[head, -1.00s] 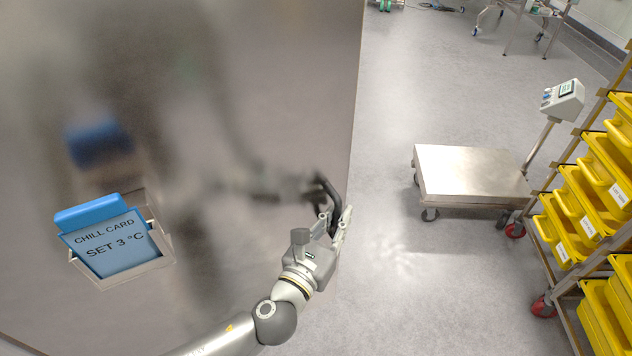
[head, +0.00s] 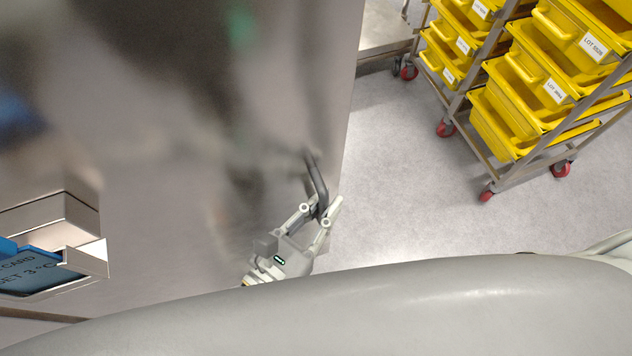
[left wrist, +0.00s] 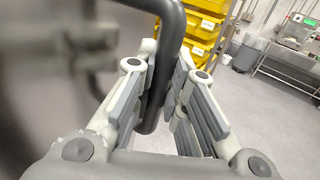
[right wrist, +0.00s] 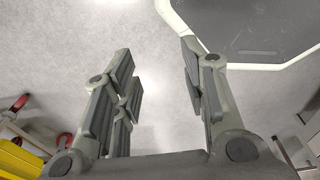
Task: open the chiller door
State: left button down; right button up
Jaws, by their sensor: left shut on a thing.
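The chiller door (head: 190,190) is a large shiny steel panel filling the left of the head view. Its dark bar handle (head: 316,180) stands near the door's right edge. My left gripper (head: 322,208) is shut around the lower part of this handle. In the left wrist view the handle (left wrist: 172,60) passes down between the fingers. My right gripper (right wrist: 157,62) is seen only in the right wrist view, its fingers spread and empty above the floor. The chiller's inside is not in view.
A wheeled rack (head: 480,150) of yellow bins (head: 540,85) stands at the upper right. Grey floor (head: 400,190) lies clear between door and rack. A grey bin (left wrist: 249,54) shows farther off.

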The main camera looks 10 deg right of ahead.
pick_arm(q)
jog(key=shift+s, duration=0.5)
jog(key=c, duration=1.5)
grip_release()
jog(key=shift+o, duration=0.2)
pick_arm(e)
jog(key=shift+s, duration=0.85)
jog(key=shift+w+d, duration=0.1)
jog(key=shift+w, duration=0.05)
